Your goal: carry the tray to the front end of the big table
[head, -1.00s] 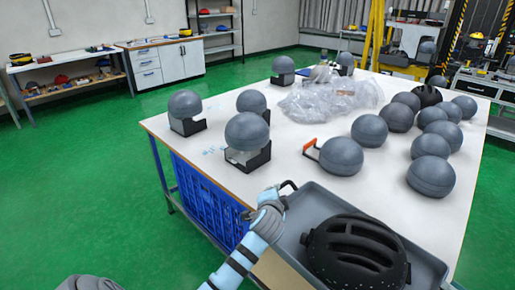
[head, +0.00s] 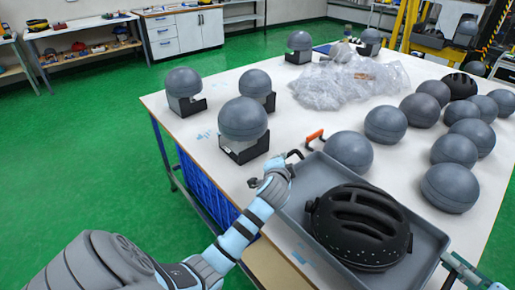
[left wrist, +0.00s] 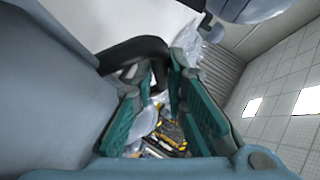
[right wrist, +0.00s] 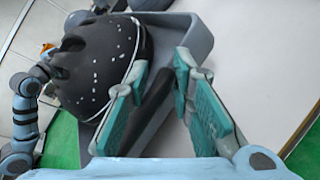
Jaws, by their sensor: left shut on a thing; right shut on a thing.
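The grey tray (head: 296,221) shows at the lower right of the head view, over the near part of the big table (head: 222,170). A black vented helmet (head: 360,226) lies in it, and also shows in the right wrist view (right wrist: 95,62). My left gripper (head: 278,172) is shut on the tray's black left handle (left wrist: 135,52). My right gripper (head: 458,270) is at the tray's right end, partly cut off by the frame. In the right wrist view the dark right handle (right wrist: 150,112) lies between its fingers. I cannot tell whether the tray touches the table.
Several grey domes (head: 453,187) stand on the table beyond the tray, one (head: 349,151) close to its far rim. More sit in black holders (head: 243,120) on the left. Clear plastic wrap (head: 345,80) lies farther back. Green floor (head: 80,150) is free at left.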

